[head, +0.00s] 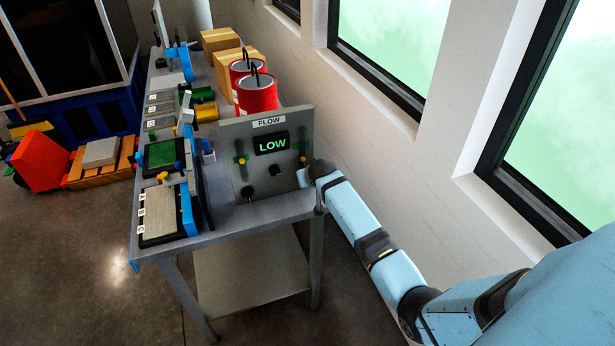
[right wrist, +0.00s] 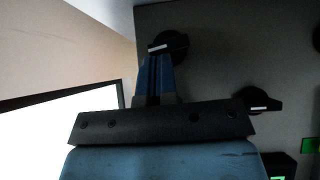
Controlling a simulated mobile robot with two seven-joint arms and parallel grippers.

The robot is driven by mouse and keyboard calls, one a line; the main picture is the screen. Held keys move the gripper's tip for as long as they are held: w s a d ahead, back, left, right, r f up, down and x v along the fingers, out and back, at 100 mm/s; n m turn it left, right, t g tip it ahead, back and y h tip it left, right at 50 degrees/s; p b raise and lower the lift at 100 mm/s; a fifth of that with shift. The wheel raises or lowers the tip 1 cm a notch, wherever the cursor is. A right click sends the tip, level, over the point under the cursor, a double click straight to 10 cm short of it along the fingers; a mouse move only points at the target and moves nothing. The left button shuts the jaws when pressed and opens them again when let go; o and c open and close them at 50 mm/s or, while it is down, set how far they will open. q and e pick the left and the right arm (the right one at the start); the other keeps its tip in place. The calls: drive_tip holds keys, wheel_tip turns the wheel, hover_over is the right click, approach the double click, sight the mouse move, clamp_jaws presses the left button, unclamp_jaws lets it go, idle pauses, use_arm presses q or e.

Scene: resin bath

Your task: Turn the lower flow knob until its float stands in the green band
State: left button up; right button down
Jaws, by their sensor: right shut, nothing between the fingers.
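The grey FLOW panel (head: 228,140) stands on the bench, its display (head: 271,144) reading LOW. The left gauge's yellow float (head: 242,161) sits at about its green band. The right gauge's yellow float (head: 303,160) sits below its green band (head: 297,146). A dark knob (head: 248,191) is low on the left and another (head: 277,171) is under the display. My right gripper (head: 303,178) is at the panel's right side. In the right wrist view its shut fingers (right wrist: 155,62) reach a black knob (right wrist: 168,45) with a white mark; contact is unclear. This knob is hidden in the head view.
Two red cans (head: 256,93) stand behind the panel, with cardboard boxes (head: 220,40) farther back. The wall with windows is close on the right. A red and orange cart (head: 42,160) is on the floor at left.

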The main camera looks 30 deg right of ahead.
drive_tip(key=shift+d+m+y+p, duration=0.15)
drive_tip(key=shift+m+y+p, duration=0.15)
drive_tip(key=shift+p, duration=0.1)
drive_tip(key=shift+s+d+y, duration=0.1)
drive_tip(key=shift+y, duration=0.3)
drive_tip(key=shift+d+f+m+t+y+p, duration=0.2)
drive_tip(key=shift+m+t+y+p, duration=0.1)
drive_tip(key=shift+m+y+p, duration=0.1)
drive_tip(key=shift+d+f+y, duration=0.1)
drive_tip(key=shift+f+y, duration=0.05)
drive_tip(key=shift+y, duration=0.25)
drive_tip(key=shift+s+d+f+m+t+y+b, duration=0.1)
drive_tip(key=shift+d+f+m+t+y+b, duration=0.1)
drive_tip(key=shift+m+t+y+b, duration=0.35)
drive_tip(key=shift+d+f+m+y+b, duration=0.2)
drive_tip(key=shift+m+y+b, duration=0.25)
drive_tip(key=shift+y+b, duration=0.35)
drive_tip(key=m+t+y+b, duration=0.1)
drive_tip(key=b, duration=0.2)
drive_tip(key=f+m+t+y+b, duration=0.1)
drive_tip(key=y+b, duration=0.1)
drive_tip(key=b, duration=0.1)
drive_tip(key=shift+d+f, duration=0.2)
drive_tip(key=shift+f+b, duration=0.15)
drive_tip(key=shift+b, duration=0.45)
drive_tip(key=shift+s+f+b, duration=0.1)
drive_tip(key=shift+b, duration=0.25)
